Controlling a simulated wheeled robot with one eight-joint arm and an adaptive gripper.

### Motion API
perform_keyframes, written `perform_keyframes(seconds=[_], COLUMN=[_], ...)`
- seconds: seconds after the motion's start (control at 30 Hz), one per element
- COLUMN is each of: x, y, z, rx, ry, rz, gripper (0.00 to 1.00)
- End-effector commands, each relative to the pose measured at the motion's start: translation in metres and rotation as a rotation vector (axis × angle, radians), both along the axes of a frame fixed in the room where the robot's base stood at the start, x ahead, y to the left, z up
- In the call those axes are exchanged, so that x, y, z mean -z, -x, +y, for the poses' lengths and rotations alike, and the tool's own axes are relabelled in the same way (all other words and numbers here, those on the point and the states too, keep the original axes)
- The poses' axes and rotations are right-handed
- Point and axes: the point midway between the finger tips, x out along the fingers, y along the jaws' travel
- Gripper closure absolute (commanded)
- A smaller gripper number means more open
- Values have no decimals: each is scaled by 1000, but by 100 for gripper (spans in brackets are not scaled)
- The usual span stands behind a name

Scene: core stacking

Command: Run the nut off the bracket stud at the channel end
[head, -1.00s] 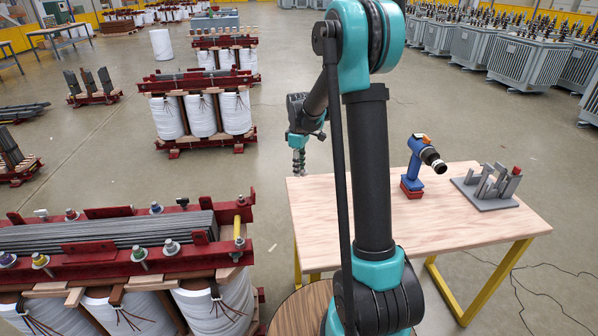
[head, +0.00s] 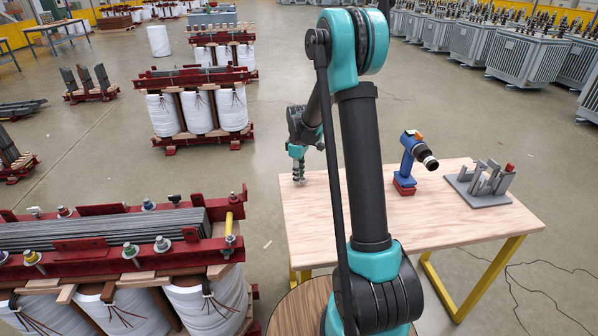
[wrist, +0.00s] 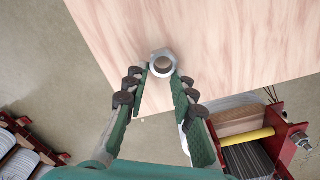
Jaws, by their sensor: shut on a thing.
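My gripper (head: 299,178) hangs over the far left corner of the wooden table (head: 400,232). The wrist view shows my gripper (wrist: 160,75) with its fingertips shut on a grey hex nut (wrist: 162,64), its hole facing the camera. The nut is too small to make out in the head view. The transformer core's red channel (head: 120,262) lies at the lower left, with several studs and nuts along it. I cannot tell which stud is the bracket stud.
A blue cordless tool (head: 412,160) and a grey fixture (head: 482,185) with upright pieces stand on the table's right half. The table's left half looks clear. More cores (head: 200,115) stand on the floor behind.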

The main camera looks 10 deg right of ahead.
Motion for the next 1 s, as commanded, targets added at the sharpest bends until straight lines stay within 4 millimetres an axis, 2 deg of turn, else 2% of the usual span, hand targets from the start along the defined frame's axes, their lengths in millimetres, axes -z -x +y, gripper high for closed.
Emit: perform_keyframes(seconds=[0.47, 0.5, 0.67, 1.0], x=[7, 7, 7, 5], y=[0, 0, 0, 0], z=[0, 0, 0, 0], rx=[0, 0, 0, 0], ry=[0, 0, 0, 0], rz=[0, 0, 0, 0], gripper=[100, 73, 53, 51])
